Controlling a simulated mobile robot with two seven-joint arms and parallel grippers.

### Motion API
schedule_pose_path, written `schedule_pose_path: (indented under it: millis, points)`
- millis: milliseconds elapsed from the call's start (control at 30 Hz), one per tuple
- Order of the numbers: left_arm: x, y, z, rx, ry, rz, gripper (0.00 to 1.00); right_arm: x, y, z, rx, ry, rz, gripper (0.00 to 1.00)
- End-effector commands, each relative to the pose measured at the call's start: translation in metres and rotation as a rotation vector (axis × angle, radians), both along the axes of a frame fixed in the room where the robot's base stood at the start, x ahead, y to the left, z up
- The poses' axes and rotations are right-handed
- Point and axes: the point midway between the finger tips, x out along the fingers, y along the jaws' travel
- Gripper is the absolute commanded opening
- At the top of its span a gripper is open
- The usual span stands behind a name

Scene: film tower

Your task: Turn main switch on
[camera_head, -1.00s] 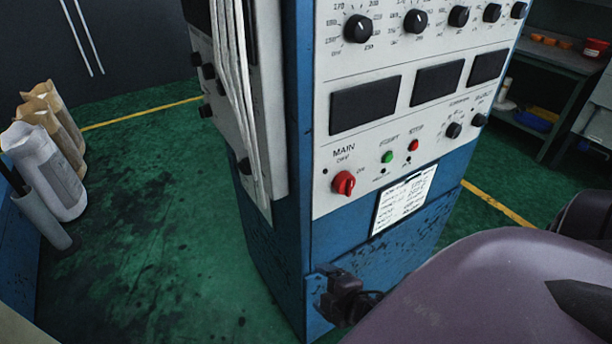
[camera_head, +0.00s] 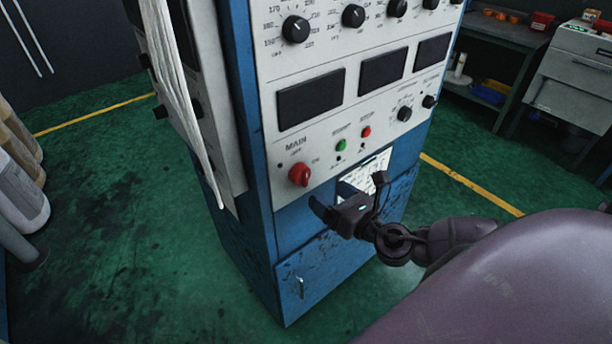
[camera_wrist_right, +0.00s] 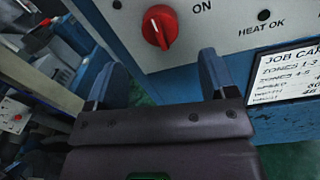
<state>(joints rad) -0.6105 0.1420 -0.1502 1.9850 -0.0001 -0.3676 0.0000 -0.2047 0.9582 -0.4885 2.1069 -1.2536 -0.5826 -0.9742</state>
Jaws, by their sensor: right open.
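The main switch is a red rotary knob (camera_head: 300,175) on the lower left of the cabinet's white panel (camera_head: 262,92), under the word MAIN. It also shows in the right wrist view as a red knob (camera_wrist_right: 160,27) with a tilted grip bar, beside the word ON. My right gripper (camera_head: 348,194) is open and empty, below and to the right of the knob in the head view. In the wrist view its two blue-padded fingers (camera_wrist_right: 157,68) are spread, with the knob beyond and between them, apart from them. My left gripper is not in view.
A green button (camera_head: 341,145) and a red button (camera_head: 366,132) sit right of the knob. A job card (camera_head: 380,163) is partly hidden behind my right gripper. White strips (camera_head: 176,85) hang at the cabinet's left corner. Green floor (camera_head: 110,240) is clear at left.

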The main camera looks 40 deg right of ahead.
Motion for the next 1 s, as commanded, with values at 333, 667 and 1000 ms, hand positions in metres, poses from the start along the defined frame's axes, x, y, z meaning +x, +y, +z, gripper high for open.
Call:
schedule_pose_path:
  millis: [333,667,1000]
  points:
    - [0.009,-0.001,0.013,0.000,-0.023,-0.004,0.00,0.051,0.006,0.002,0.002,-0.002,-0.001,0.78]
    - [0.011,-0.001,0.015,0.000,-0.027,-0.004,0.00,0.079,0.009,0.000,0.003,0.001,-0.001,0.78]
    - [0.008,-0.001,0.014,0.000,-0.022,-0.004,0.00,0.082,0.010,0.000,0.003,0.002,-0.001,0.78]
